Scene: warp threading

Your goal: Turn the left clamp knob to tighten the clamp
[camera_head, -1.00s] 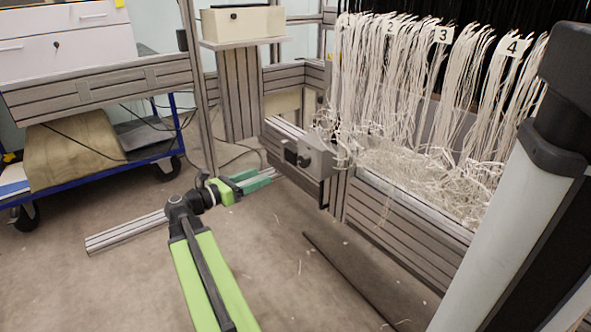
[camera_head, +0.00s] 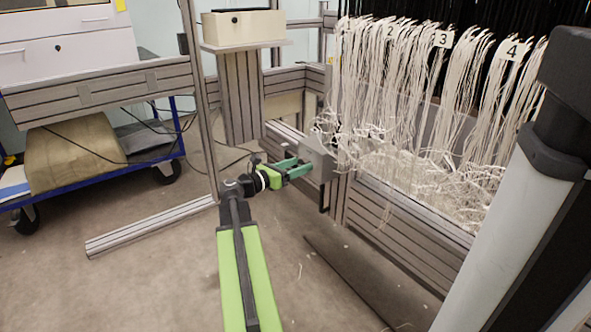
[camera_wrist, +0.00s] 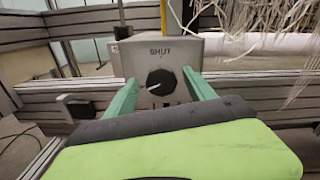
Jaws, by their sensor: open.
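The left clamp knob (camera_wrist: 160,82) is a round black dial with a white pointer line, on the front of a grey box (camera_wrist: 128,58). The pointer aims left and slightly down. Lettering that seems to read "SHUT" is above the knob. My gripper (camera_wrist: 158,88) is open, one green finger to each side of the knob in the wrist view, with gaps between fingers and knob. Whether the fingertips reach the knob's depth I cannot tell. In the head view my gripper (camera_head: 300,168) is at the grey box (camera_head: 318,158) and hides the knob.
White threads (camera_head: 400,90) hang in numbered bunches to the right of the box, and some strands droop near it. Metal frame beams (camera_head: 410,220) run below the threads. A blue cart (camera_head: 95,178) stands at the left. The floor (camera_head: 180,285) around my arm is mostly clear.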

